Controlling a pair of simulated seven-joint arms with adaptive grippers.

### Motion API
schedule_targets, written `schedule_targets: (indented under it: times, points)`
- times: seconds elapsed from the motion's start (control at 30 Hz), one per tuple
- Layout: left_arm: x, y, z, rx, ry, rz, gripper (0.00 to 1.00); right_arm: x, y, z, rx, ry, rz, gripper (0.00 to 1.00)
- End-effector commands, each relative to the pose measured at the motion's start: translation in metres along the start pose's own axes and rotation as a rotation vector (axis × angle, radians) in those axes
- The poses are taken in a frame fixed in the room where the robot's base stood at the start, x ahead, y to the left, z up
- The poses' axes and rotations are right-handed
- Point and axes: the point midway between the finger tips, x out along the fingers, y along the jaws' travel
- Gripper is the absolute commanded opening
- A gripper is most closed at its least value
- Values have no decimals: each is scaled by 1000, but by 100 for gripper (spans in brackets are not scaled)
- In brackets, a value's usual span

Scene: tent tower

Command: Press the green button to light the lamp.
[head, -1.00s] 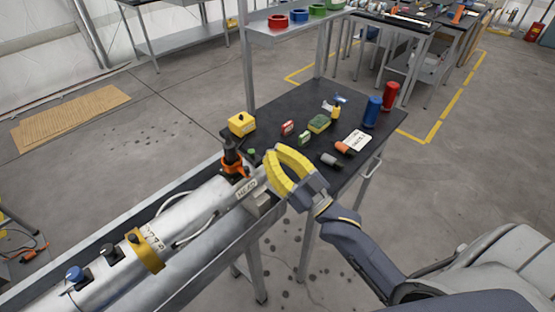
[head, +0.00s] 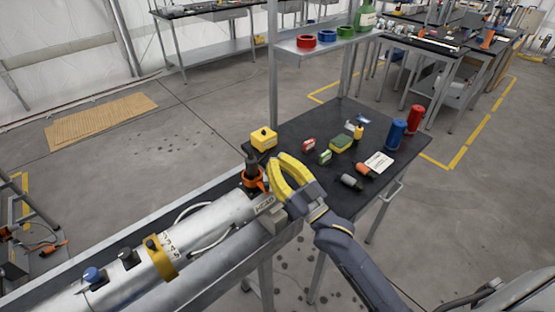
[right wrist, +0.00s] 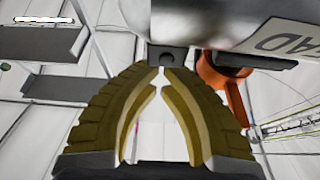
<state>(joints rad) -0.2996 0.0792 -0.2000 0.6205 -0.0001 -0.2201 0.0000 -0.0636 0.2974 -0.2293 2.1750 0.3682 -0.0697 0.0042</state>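My right gripper (head: 274,162) reaches over the near left corner of the black-topped table (head: 300,132). In the right wrist view its two curved yellow fingers (right wrist: 161,75) bow apart in the middle and come nearly together at the tips, with nothing seen held between them. A dark block shows just beyond the tips. No green button can be made out now; the gripper covers part of the table corner. I cannot make out a lamp for certain. My left gripper is not in view.
A large grey cylinder (head: 205,227) with an orange-and-black fitting (head: 252,178) lies in a trough along the left. A shelf (head: 320,45) rises behind.

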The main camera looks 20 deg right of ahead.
Motion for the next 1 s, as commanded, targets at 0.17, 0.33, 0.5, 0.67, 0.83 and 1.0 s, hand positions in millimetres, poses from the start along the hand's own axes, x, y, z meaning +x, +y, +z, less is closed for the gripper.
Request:
schedule_targets:
  times: [0.17,0.33,0.5,0.67,0.83,1.0]
  points:
    - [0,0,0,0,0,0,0,0,0,0,0,0,0,0]
    - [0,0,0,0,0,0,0,-1,0,1,0,0,0,0]
    - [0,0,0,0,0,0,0,-6,0,16,0,-3,0,0]
    - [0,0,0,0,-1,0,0,-8,0,20,-1,-2,-1,0]
    - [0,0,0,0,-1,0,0,-8,0,21,-1,-5,0,0]
    - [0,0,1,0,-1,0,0,-6,0,17,-1,-4,-1,0]
